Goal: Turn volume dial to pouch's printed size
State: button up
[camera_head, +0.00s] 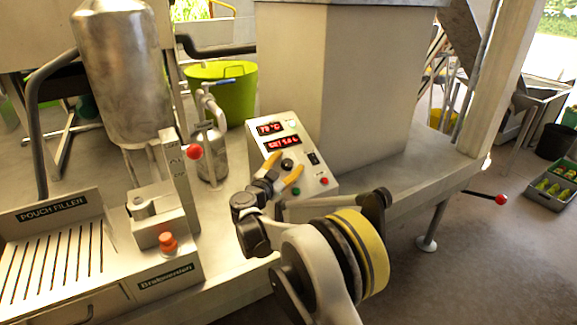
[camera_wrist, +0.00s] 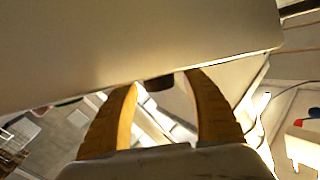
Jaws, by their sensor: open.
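The volume dial (camera_head: 288,165) is a small black knob on the sloped front of a metal control panel (camera_head: 318,186). My gripper (camera_head: 285,168) is open, with one yellow finger on either side of the dial. Contact cannot be made out. In the wrist view, a dark round piece (camera_wrist: 158,83), apparently the dial, shows between the fingertips of my gripper (camera_wrist: 162,82). The panel has two red displays; the upper one (camera_head: 270,127) shows a temperature in °C, and the lower one (camera_head: 284,142) reads SET with a value in litres, too small to read surely. I cannot make out a pouch or its printed size.
A black switch (camera_head: 313,158), a green button (camera_head: 296,190) and a red button (camera_head: 324,181) sit close by on the panel. The pouch filler (camera_head: 52,210) with a red-knobbed lever stands left. A metal flask (camera_head: 209,150) stands behind left. Bare bench lies right.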

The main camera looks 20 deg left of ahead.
jog(key=c, duration=1.2)
jog(key=shift+c, duration=0.2)
jog(key=shift+d+n+y, duration=0.1)
jog(key=shift+n+y, duration=0.3)
jog(key=shift+y, duration=0.1)
jog(key=n+t+y, duration=0.1)
jog(key=n+y, duration=0.2)
jog(key=y, duration=0.1)
jog(key=shift+n+y, duration=2.2)
jog(key=shift+y, duration=0.3)
jog(key=shift+n+g+y, duration=0.5)
jog(key=shift+n+y, duration=0.2)
jog(key=shift+y, duration=0.1)
jog(key=o, duration=1.2)
jog(key=shift+o, duration=0.2)
